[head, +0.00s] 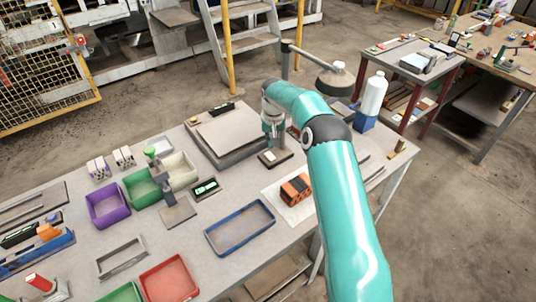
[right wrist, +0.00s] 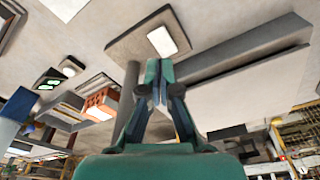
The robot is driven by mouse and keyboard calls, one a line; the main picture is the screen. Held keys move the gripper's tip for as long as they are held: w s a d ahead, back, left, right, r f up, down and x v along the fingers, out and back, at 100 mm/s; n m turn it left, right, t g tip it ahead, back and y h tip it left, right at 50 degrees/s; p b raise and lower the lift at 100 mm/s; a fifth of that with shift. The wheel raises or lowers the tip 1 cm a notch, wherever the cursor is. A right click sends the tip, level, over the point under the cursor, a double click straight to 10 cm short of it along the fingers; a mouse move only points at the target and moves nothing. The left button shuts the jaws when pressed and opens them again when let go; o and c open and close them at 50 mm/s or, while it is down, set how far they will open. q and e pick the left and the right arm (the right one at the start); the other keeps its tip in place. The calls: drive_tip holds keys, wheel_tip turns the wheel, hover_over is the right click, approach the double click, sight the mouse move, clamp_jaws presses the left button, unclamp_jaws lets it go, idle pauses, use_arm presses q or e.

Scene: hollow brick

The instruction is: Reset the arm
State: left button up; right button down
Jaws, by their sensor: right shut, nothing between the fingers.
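My right arm comes in from the lower right in the head view and reaches over the table (head: 250,240). Its gripper (head: 272,138) is above a small dark plate with a pale card on it (head: 284,157), just right of a large grey box (head: 222,138). In the right wrist view the fingers (right wrist: 158,85) are together and empty, pointing toward that plate (right wrist: 125,48). The orange hollow brick (head: 296,188) sits on a white sheet (head: 292,213), apart from the gripper; it also shows in the right wrist view (right wrist: 101,103). My left gripper is out of view.
A blue tray (head: 240,228), a purple bin (head: 108,205), a green bin (head: 141,187) and a red bin (head: 170,281) stand on the table. A white bottle (head: 374,95) stands in a blue holder at the back right. A lamp (head: 335,80) overhangs near the arm.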

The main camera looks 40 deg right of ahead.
drive_tip(key=shift+r, duration=0.85)
drive_tip(key=shift+a+f, duration=0.1)
